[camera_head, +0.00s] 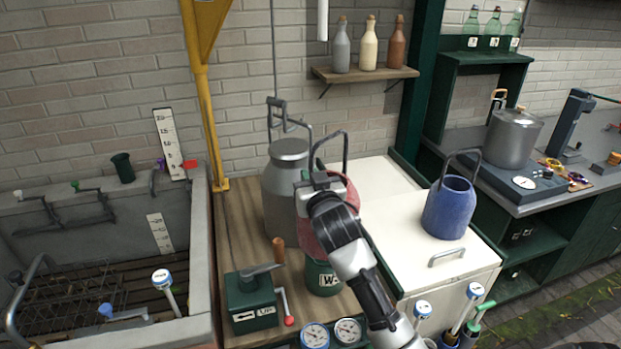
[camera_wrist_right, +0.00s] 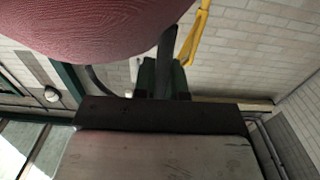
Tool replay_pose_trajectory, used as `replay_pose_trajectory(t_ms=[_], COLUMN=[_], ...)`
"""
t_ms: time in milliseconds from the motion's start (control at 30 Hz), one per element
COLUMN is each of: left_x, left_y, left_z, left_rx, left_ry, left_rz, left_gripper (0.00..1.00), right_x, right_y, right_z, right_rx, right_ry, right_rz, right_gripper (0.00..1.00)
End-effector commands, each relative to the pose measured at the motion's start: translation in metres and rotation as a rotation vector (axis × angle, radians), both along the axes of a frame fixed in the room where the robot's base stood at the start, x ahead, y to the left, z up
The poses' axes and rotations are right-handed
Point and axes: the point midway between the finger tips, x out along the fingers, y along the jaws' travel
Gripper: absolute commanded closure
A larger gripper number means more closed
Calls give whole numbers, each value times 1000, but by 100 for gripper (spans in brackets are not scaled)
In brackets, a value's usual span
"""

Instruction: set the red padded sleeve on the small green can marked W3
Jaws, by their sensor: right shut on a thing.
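The red padded sleeve (camera_head: 347,190) has a dark arched handle (camera_head: 346,148). My right gripper (camera_head: 322,183) is in front of it in the head view and is shut on the handle. In the right wrist view the sleeve (camera_wrist_right: 100,28) fills the top left, and the dark handle runs to the gripper's fingers (camera_wrist_right: 162,80). The green can (camera_head: 322,280), with a white label starting with W, stands on the wooden bench below the sleeve. The sleeve hides its top, so I cannot tell whether they touch. My arm hides part of the label. My left gripper is not in view.
A large grey metal churn (camera_head: 283,200) stands close behind and left of the sleeve. A green box with a lever (camera_head: 252,305) and gauges (camera_head: 316,335) are near the can. A blue pail (camera_head: 450,208) stands on the white counter (camera_head: 400,235) at right, which has free room.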

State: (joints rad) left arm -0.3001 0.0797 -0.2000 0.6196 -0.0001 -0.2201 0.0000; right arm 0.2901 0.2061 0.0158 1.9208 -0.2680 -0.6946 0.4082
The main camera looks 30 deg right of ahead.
Motion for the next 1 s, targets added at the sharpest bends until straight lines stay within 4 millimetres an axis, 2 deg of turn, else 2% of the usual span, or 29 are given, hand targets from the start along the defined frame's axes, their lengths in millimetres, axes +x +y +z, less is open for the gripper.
replay_pose_trajectory(t_ms=[167,1000], left_x=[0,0], left_y=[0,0], left_z=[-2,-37], left_rx=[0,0], left_ry=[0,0], left_rz=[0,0], left_gripper=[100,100], right_x=[0,0], right_y=[0,0], right_z=[-2,-53], right_rx=[0,0], right_ry=[-2,-1], right_rz=[0,0], right_gripper=[100,100])
